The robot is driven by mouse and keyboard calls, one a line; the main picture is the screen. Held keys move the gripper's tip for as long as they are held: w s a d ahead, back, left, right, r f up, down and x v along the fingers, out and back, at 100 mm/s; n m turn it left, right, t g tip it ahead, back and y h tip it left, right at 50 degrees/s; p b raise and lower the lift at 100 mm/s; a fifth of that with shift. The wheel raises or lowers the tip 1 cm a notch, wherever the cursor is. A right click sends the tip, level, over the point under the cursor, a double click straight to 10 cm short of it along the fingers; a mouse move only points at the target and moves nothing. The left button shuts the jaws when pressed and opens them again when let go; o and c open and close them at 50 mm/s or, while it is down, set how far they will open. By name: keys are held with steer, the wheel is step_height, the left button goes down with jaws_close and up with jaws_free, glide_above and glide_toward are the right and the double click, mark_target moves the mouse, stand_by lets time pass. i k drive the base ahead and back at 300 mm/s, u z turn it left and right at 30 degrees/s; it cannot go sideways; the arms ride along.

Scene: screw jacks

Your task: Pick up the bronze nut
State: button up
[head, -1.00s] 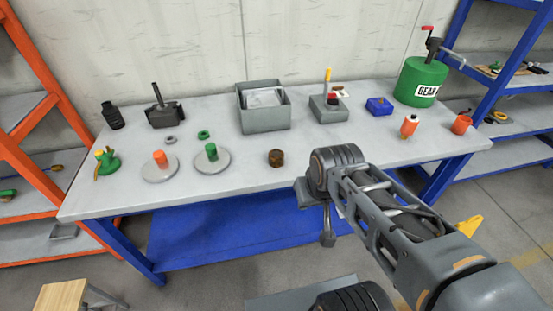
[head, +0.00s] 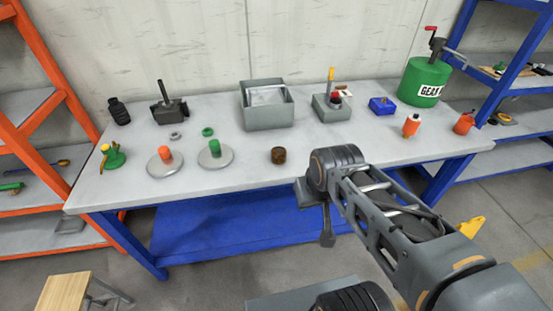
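A short brown, bronze-looking round piece (head: 278,156), which looks like the bronze nut, stands on the grey tabletop (head: 240,181) near the front edge, in the middle of the head view. Its top is darker; finer detail is too small to tell. My gripper (head: 327,240) hangs below my wrist, in front of the table's front edge, to the right of the brown piece and apart from it. My gripper is small and seen edge-on, so its opening does not show. No object is visible in it.
Two round plates with an orange (head: 165,155) and a green post (head: 214,147) stand left of the brown piece. A grey ring (head: 176,136) and a green ring (head: 208,132) lie behind them. A grey bin (head: 268,116) stands behind. The tabletop around the brown piece is clear.

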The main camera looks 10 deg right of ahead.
mark_target(279, 154)
steer(key=u, duration=0.5)
steer(key=k, duration=1.2)
steer(key=u, duration=1.05)
steer(key=i, duration=1.75)
steer(key=z, duration=1.15)
steer(key=i, duration=0.65)
steer(key=z, duration=0.75)
